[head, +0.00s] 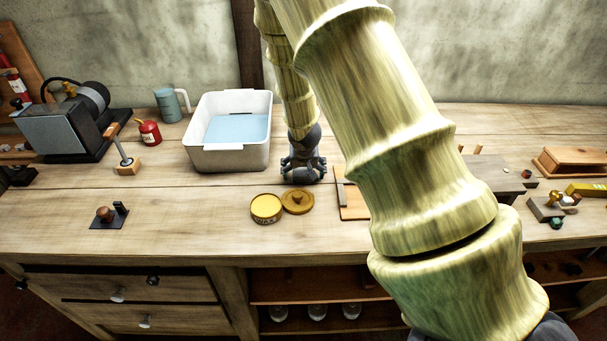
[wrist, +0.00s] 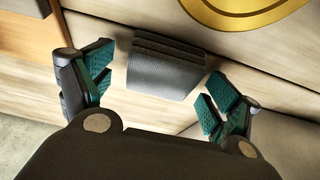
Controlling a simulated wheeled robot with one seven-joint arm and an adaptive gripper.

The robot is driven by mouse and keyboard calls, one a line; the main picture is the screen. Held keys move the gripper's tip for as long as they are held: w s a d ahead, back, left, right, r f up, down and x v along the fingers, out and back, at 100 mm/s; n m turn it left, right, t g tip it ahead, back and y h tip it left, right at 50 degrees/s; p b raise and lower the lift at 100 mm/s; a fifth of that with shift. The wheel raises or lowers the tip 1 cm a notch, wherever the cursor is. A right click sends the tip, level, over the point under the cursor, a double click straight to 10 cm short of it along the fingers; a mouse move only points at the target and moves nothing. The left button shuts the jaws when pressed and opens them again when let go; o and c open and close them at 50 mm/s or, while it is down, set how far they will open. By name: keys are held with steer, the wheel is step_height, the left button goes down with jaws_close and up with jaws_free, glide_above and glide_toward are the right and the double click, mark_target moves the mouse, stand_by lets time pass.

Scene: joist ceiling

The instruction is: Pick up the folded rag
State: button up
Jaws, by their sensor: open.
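The folded rag (wrist: 168,66) is a dark grey, layered bundle lying on the wooden bench top in the wrist view. My gripper (wrist: 158,90) is open, with one teal-padded finger to the left of the rag and the other to its right. Gaps show between the rag and both fingers, and nothing is held. In the head view my gripper (head: 304,177) points down low over the bench, right of the white tub. I cannot clearly make out the rag there behind the fingers.
A yellow open tin (head: 266,208) and its lid (head: 298,201) sit just in front of my gripper. The white tub (head: 229,157) stands close on the left. A wooden board (head: 352,204) lies to the right, partly behind my arm. The bench front left is mostly clear.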

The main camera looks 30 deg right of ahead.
mark_target(303, 170)
steer(key=c, duration=1)
steer(key=shift+r, duration=0.15)
steer(key=shift+r+b, duration=0.8)
steer(key=shift+r, duration=0.65)
steer(key=s+a+b, duration=0.1)
steer(key=s, duration=0.4)
steer(key=s+a+r+b, duration=0.1)
steer(key=s+b, duration=0.1)
steer(key=s, duration=0.3)
steer(key=s+a+r+b, duration=0.1)
steer(key=s+b, duration=0.1)
steer(key=s, duration=0.3)
steer(key=shift+s+a, duration=0.25)
steer(key=shift+s, duration=0.1)
steer(key=o, duration=0.4)
steer(key=shift+f, duration=0.1)
steer(key=c, duration=0.4)
